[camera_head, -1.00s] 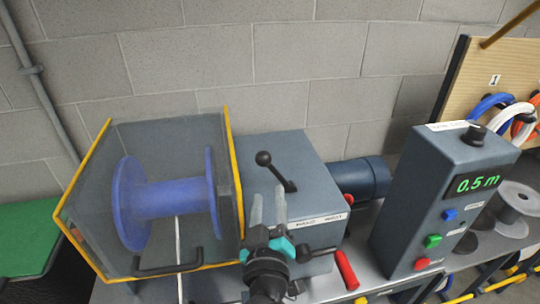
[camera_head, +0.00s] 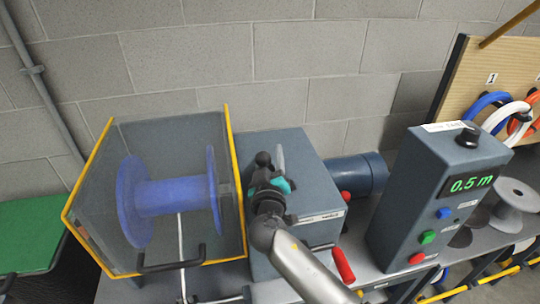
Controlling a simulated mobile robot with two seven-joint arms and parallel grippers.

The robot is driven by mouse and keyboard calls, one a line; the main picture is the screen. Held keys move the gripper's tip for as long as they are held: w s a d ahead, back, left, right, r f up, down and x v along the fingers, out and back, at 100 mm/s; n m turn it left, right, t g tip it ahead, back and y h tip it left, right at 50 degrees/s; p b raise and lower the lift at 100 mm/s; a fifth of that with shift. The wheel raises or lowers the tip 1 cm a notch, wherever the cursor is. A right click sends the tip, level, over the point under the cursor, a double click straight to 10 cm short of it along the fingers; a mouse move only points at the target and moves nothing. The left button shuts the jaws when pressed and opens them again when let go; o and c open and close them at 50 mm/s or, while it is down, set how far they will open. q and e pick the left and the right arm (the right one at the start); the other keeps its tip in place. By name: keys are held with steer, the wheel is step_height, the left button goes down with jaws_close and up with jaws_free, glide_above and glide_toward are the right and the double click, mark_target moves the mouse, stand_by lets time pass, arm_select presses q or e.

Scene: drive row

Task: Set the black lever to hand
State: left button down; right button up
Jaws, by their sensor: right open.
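The black lever (camera_head: 263,159) stands on top of the grey drive box (camera_head: 310,180); its ball knob shows just beyond my right gripper. My right gripper (camera_head: 270,163) is open, with its fingers at the lever's knob, one finger to the right of it. My gripper and wrist hide the lever's shaft and base, and I cannot tell whether the fingers touch it. A white label strip (camera_head: 322,217) runs along the box's front top edge; its words are too small to read surely. My left gripper is not in view.
A yellow-edged guard (camera_head: 233,170) encloses a blue reel (camera_head: 165,195) left of the box. A red-handled crank (camera_head: 343,265) sticks out in front. A control box (camera_head: 430,200) reading 0.5 m stands right. A blue motor (camera_head: 357,176) lies behind.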

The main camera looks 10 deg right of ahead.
steer(key=shift+c, duration=0.4)
jaws_close()
stand_by(1.1)
